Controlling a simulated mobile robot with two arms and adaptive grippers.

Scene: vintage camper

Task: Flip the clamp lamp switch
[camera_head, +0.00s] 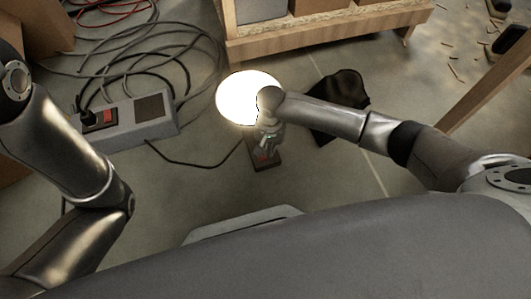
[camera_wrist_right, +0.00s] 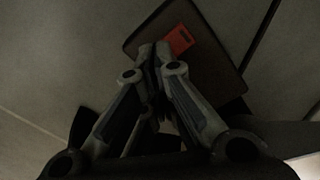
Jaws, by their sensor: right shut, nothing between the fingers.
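The clamp lamp (camera_head: 236,95) shows as a bright, glowing white disc in the head view. Just below it on the floor is a dark switch box (camera_head: 265,165), with a red switch partly covered by my right gripper (camera_head: 266,150). In the right wrist view the dark box (camera_wrist_right: 215,60) carries the red rocker switch (camera_wrist_right: 179,40). My right gripper (camera_wrist_right: 157,50) is shut and empty, its tips over the box right beside the red switch. I cannot tell whether they touch it. My left arm is at the left, but its gripper is out of view.
A grey power box (camera_head: 150,120) with a red switch (camera_head: 107,117) and coiled black cables (camera_head: 150,50) lie at the left. A dark crumpled object (camera_head: 345,90) lies behind my right forearm. A wooden shelf (camera_head: 320,28) stands at the back.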

